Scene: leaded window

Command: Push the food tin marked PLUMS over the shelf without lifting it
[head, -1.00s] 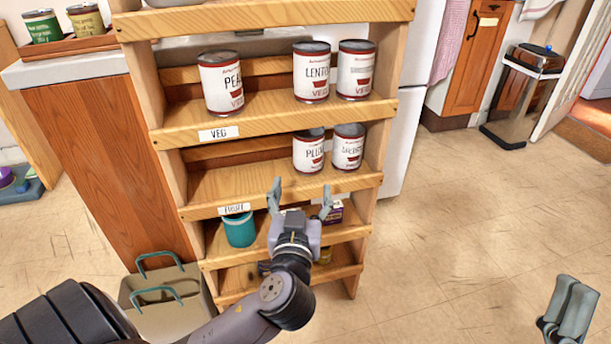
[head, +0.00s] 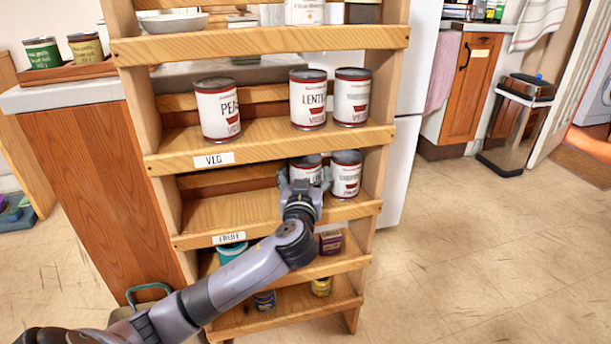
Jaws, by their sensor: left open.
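The PLUMS tin (head: 306,162), white with a red base band, stands upright on the shelf labelled FRUIT (head: 215,212), right of the middle. My left gripper (head: 305,179) is open in front of it and hides most of its label and lower part. Its fingers appear to be at either side of the tin; whether they touch it I cannot tell. Another white and red tin (head: 346,177) stands close to the right of PLUMS, beside the shelf's right end. My right gripper is out of view.
The left part of the fruit shelf is clear. The shelf above, labelled VEG (head: 214,160), holds a PEAS tin (head: 217,112), a LENTILS tin (head: 308,102) and another tin (head: 352,99). Lower shelves hold a teal pot (head: 231,253) and a purple box (head: 331,243).

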